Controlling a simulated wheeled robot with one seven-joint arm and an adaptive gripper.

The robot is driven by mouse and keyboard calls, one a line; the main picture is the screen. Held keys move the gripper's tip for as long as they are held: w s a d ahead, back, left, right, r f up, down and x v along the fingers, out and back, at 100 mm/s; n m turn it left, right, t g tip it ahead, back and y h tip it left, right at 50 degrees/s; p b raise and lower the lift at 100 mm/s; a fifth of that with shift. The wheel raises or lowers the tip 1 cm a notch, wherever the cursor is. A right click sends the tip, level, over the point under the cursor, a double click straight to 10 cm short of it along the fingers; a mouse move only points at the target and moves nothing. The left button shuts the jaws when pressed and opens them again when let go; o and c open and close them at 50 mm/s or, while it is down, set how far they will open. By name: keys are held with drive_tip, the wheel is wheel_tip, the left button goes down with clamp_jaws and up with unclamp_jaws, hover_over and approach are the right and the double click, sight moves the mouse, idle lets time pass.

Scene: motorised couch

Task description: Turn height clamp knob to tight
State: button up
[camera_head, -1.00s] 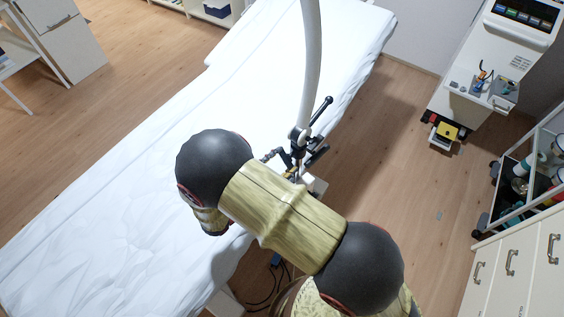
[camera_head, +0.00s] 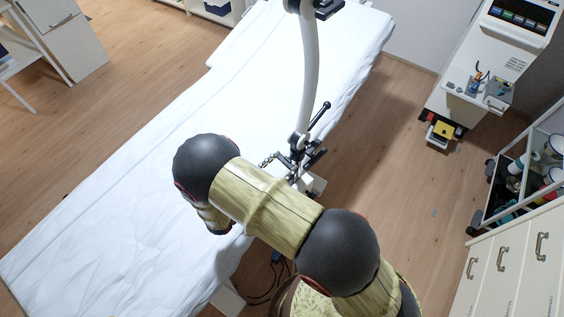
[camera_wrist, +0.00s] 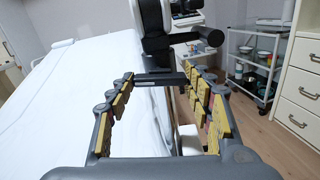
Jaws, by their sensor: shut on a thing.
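The height clamp (camera_head: 299,146) is a dark fitting low on a pale curved post (camera_head: 310,70) beside the couch, with a black lever (camera_head: 320,115) pointing up and right. In the wrist view, a black cylindrical knob end (camera_wrist: 207,38) sticks out to the right of the post. My gripper (camera_wrist: 158,80) has its two yellow-padded fingers on either side of a dark crossbar (camera_wrist: 160,76) below that knob end, and is shut on this dark clamp part. The exact contact is hard to see.
The white-covered couch (camera_head: 130,180) runs along the left. A trolley with a screen (camera_head: 485,70) stands at the back right, with a shelved cart (camera_head: 500,190) and a drawer cabinet (camera_head: 510,265) nearer. Wooden floor (camera_head: 400,190) is clear between them. Cables (camera_head: 268,285) lie below the clamp.

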drive_tip(key=shift+n+p, duration=0.3)
drive_tip(key=shift+n, duration=0.3)
drive_tip(key=o, duration=1.2)
drive_tip(key=shift+c, duration=0.2)
drive_tip(key=shift+a, duration=0.1)
drive_tip(key=v, duration=1.2)
